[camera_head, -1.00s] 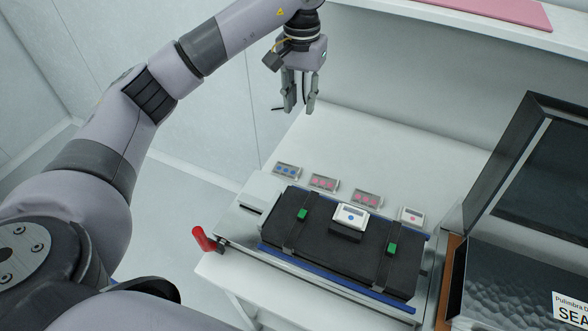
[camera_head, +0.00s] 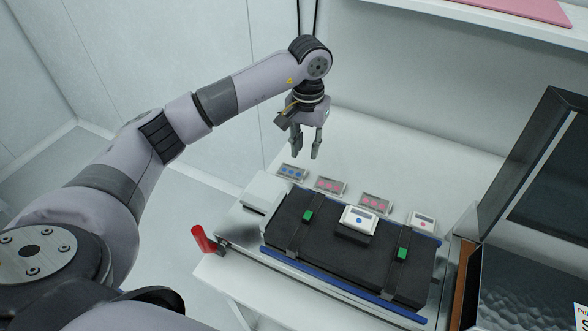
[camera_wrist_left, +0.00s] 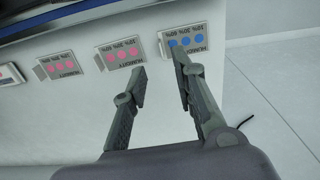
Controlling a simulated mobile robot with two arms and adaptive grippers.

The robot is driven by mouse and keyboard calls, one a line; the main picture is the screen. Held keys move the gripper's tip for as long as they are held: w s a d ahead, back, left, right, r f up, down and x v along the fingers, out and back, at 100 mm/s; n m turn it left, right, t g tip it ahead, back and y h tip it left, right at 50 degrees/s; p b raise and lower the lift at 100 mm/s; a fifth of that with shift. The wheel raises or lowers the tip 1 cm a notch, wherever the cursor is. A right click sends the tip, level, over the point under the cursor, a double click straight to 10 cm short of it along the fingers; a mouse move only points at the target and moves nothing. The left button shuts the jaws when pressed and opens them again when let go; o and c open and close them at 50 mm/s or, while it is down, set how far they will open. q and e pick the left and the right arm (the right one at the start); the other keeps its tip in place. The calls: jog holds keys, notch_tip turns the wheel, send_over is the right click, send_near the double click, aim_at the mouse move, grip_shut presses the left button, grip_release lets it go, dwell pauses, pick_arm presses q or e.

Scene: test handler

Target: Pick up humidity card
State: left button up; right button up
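A humidity card with blue dots (camera_head: 293,172) lies on the white table, at the left end of a row of cards. Two humidity cards with pink dots (camera_head: 330,186) (camera_head: 375,203) lie to its right. In the left wrist view the blue-dot card (camera_wrist_left: 185,41) is at the top, near the right fingertip, and the pink-dot cards (camera_wrist_left: 122,53) (camera_wrist_left: 60,65) are to its left. My left gripper (camera_head: 306,152) points down, open and empty, above the table just behind the blue-dot card. Both fingers (camera_wrist_left: 160,68) show apart in the wrist view. My right gripper is out of view.
A small white device with a pink dot (camera_head: 423,221) ends the row. A black strapped block (camera_head: 325,246) in front carries a white device with a blue dot (camera_head: 359,219). A red handle (camera_head: 202,239) is at the left, an open dark-lidded case (camera_head: 540,180) at the right.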

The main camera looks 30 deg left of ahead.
aim_at(304, 174)
pick_arm(q)
notch_tip(304, 174, down, 4)
jog(key=shift+r+p, duration=0.1)
jog(key=shift+p, duration=0.25)
jog(key=f+p, duration=0.2)
jog(key=f, duration=0.2)
jog(key=shift+s, duration=0.2)
jog(key=shift+f, duration=0.6)
jog(key=shift+c, duration=0.5)
grip_shut()
